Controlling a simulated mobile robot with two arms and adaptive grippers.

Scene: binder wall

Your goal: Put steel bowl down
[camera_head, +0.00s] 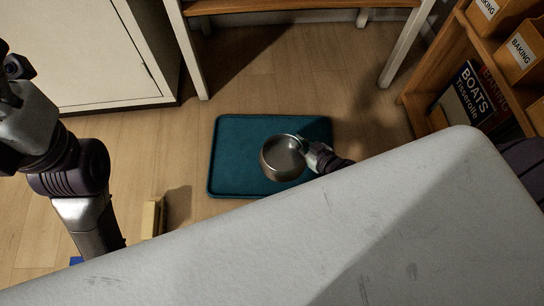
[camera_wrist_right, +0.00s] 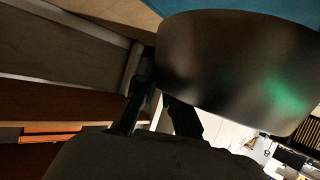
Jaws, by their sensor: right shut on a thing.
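The steel bowl (camera_head: 282,160) shows over the teal mat (camera_head: 230,140) in the head view, upright with its opening up. My right gripper (camera_head: 304,147) comes from the right and is shut on the bowl's right rim. In the right wrist view the bowl (camera_wrist_right: 235,70) fills the upper right and the gripper's dark fingers (camera_wrist_right: 160,105) meet its side. I cannot tell whether the bowl touches the mat. My left arm stands at the left of the head view; its gripper is not clearly seen.
A large pale grey surface (camera_head: 330,240) covers the lower right of the head view. A wooden shelf (camera_head: 450,70) with books and labelled boxes stands at the right. A white cabinet (camera_head: 80,50) is at upper left. A table with white legs (camera_head: 190,55) stands behind the mat.

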